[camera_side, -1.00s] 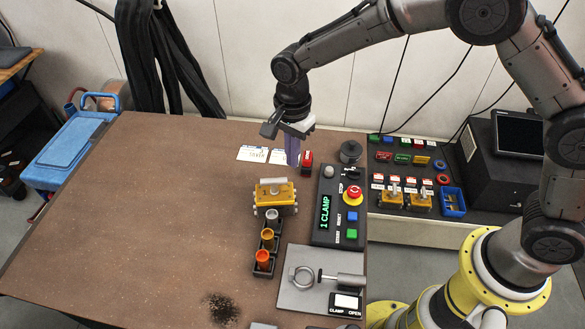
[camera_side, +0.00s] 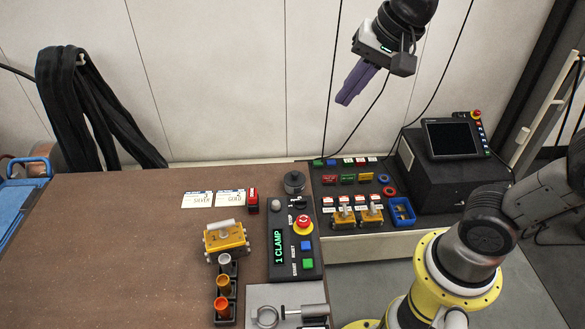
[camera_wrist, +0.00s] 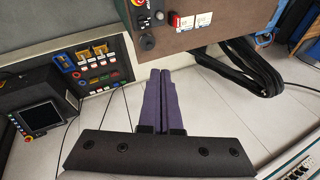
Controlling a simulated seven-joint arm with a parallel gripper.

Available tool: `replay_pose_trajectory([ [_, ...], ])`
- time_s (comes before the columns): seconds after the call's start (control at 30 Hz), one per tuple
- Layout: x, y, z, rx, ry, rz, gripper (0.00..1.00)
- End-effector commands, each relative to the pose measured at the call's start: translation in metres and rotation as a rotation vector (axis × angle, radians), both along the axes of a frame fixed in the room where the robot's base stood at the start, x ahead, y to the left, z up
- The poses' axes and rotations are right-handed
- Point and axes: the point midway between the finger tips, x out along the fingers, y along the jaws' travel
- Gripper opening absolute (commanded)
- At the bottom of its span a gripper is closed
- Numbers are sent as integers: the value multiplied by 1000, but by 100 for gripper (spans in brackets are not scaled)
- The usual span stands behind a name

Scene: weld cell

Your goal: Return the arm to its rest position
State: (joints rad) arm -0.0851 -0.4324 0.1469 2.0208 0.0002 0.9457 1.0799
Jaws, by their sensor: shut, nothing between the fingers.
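My gripper (camera_side: 345,100) is up in the air at the upper right of the side view, above and behind the shelf of small parts. Its two long purple fingers point down and to the left and lie together with nothing between them. In the wrist view the purple fingers (camera_wrist: 160,75) are side by side over the floor, clear of the brown table (camera_wrist: 190,38). Most of my arm between the gripper and the base is out of the side view.
The table (camera_side: 120,250) holds a yellow fixture (camera_side: 225,238), several cups in a black rack (camera_side: 223,285), a control box (camera_side: 292,245), cards (camera_side: 230,197) and a clamp (camera_side: 265,317). A black monitor box (camera_side: 440,180) stands at right. The air around my gripper looks clear.

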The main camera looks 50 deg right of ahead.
Motion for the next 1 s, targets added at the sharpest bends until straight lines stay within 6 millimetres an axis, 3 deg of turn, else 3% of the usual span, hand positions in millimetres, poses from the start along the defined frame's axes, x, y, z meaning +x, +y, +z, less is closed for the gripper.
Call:
replay_pose_trajectory([
  [0.03,-25,-9,1,-41,-34,62,0],
  [0.1,-55,-17,-6,-117,-67,175,0],
  [0.2,-89,-23,-23,-230,-89,350,0],
  [0.33,-116,-25,-49,-355,-76,581,0],
  [0.47,-124,-25,-66,-432,-43,765,0],
  [0.6,-123,-25,-65,-482,-49,859,0],
  [1.0,-122,-25,-64,-492,-49,878,0],
])
